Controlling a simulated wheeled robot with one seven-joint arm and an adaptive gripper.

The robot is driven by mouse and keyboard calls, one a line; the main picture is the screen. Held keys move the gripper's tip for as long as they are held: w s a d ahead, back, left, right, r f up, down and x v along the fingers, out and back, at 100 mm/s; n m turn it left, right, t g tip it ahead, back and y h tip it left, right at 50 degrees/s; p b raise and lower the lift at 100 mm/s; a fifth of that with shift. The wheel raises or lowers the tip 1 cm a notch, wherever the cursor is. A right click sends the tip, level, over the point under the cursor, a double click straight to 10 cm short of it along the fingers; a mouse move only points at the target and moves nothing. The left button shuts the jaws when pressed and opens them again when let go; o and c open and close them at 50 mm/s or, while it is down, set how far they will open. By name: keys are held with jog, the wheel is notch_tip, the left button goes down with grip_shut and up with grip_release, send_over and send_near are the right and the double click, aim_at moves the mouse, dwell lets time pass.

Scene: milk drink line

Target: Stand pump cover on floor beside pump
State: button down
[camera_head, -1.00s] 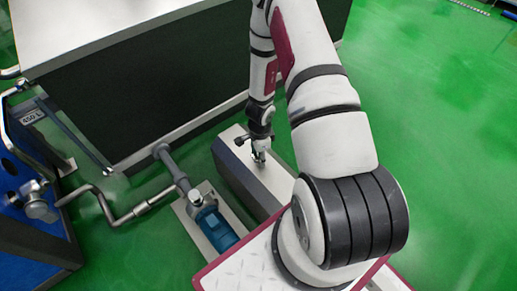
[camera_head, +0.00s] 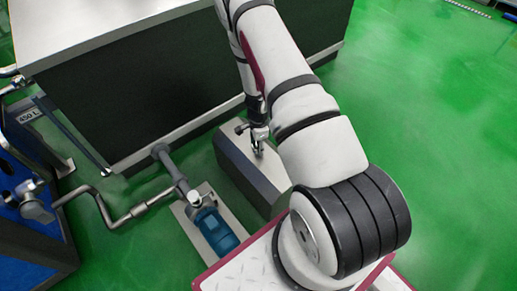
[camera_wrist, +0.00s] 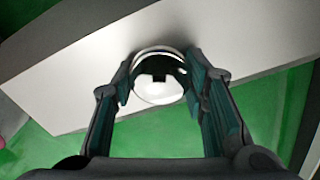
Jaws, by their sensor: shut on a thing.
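The pump cover (camera_head: 240,165) is a long box with a light top and dark grey sides, to the right of the pump in the head view. The blue pump (camera_head: 215,230) sits uncovered on a pale base plate. My gripper (camera_head: 258,152) is above the cover's top. In the wrist view my gripper (camera_wrist: 158,85) is shut on a round shiny knob (camera_wrist: 158,90) on the cover's light top (camera_wrist: 85,70). Green floor shows past the cover's edges. I cannot tell whether the cover's underside touches the floor.
A large tank with a pale top (camera_head: 120,35) and dark side stands behind. A grey pipe (camera_head: 140,208) runs from the pump to a blue unit (camera_head: 30,250) at the left. Green floor (camera_head: 430,150) is clear at the right.

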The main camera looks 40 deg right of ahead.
jog(key=shift+f, duration=0.5)
jog(key=c, duration=1)
grip_release()
jog(key=shift+o, duration=0.2)
